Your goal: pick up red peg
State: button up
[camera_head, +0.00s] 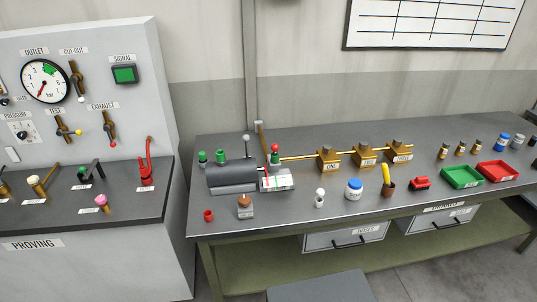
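No single object is clearly marked as the red peg. A small red cylinder (209,215) stands upright near the left front edge of the dark bench (280,222). A thin red upright piece (267,171) shows beside the grey cylindrical device (232,175). A red-topped knob (275,150) rises just behind it. A red block-like item (421,183) lies left of the green tray. My gripper is not in view.
A brown-topped jar (245,206), a white figure-like item (319,197) and a blue-lidded jar (354,189) stand along the front. A green tray (462,187) and red tray (497,180) lie right. The proving panel (85,90) stands left, across a gap.

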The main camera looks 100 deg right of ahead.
aim_at(274, 147)
jog(key=u, duration=0.05)
jog(key=i, duration=2.15)
jog(key=z, duration=4.65)
jog(key=i, duration=1.1)
